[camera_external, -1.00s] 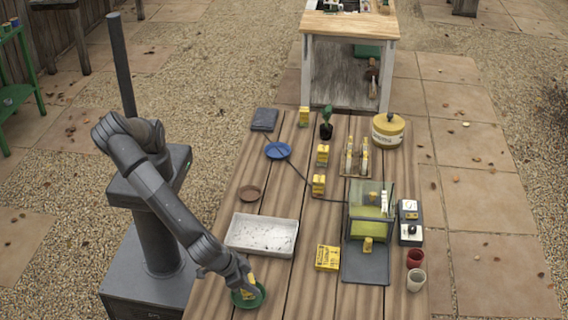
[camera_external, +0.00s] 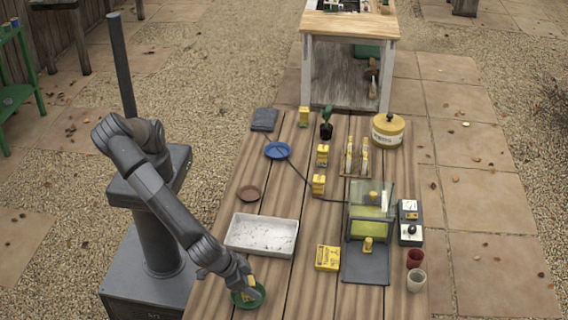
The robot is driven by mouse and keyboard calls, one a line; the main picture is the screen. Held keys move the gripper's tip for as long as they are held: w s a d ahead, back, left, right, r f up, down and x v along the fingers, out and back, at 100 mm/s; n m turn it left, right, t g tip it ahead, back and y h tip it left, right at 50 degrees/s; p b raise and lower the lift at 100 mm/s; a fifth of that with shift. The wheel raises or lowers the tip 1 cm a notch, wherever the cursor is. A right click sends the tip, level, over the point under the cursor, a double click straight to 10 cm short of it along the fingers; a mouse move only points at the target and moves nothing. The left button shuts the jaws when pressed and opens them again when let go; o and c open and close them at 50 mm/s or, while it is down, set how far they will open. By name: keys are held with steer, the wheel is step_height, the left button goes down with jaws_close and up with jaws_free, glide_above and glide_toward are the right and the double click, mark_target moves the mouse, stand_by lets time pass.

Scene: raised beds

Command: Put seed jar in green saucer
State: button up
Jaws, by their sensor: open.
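The green saucer (camera_external: 261,293) lies on the near left part of the wooden table. My gripper (camera_external: 246,289) is low over the saucer and open. A small yellow item (camera_external: 251,281), which looks like the seed jar, shows at the fingers, within the saucer's outline. The fingers hide much of it, so I cannot tell whether it rests fully on the saucer.
A white tray (camera_external: 232,237) lies just behind the gripper. A yellow box (camera_external: 327,258) and a clear-lidded case (camera_external: 366,266) are to the right. A brown saucer (camera_external: 249,193) and a blue saucer (camera_external: 277,150) lie farther back. Red (camera_external: 415,258) and pale (camera_external: 416,280) cups stand at the right edge.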

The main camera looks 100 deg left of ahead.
steer(key=v, duration=1.2)
steer(key=w+a+r+g+h, duration=0.1)
steer(key=a+r, duration=0.2)
steer(key=a, duration=0.7)
steer(key=w+a+r+m+g+h, duration=0.1)
steer(key=a+r, duration=0.3)
steer(key=a, duration=0.6)
steer(key=w+a+r+g+h, duration=0.1)
steer(key=a+r+g, duration=0.15)
steer(key=a, duration=0.75)
steer(key=s+a+r+m+t, duration=0.2)
steer(key=s+a, duration=0.8)
steer(key=s+a+r+m+t, duration=0.1)
steer(key=s+a+r+t, duration=0.1)
steer(key=s+a, duration=0.8)
steer(key=shift+r+m, duration=0.4)
steer(key=shift+r, duration=0.35)
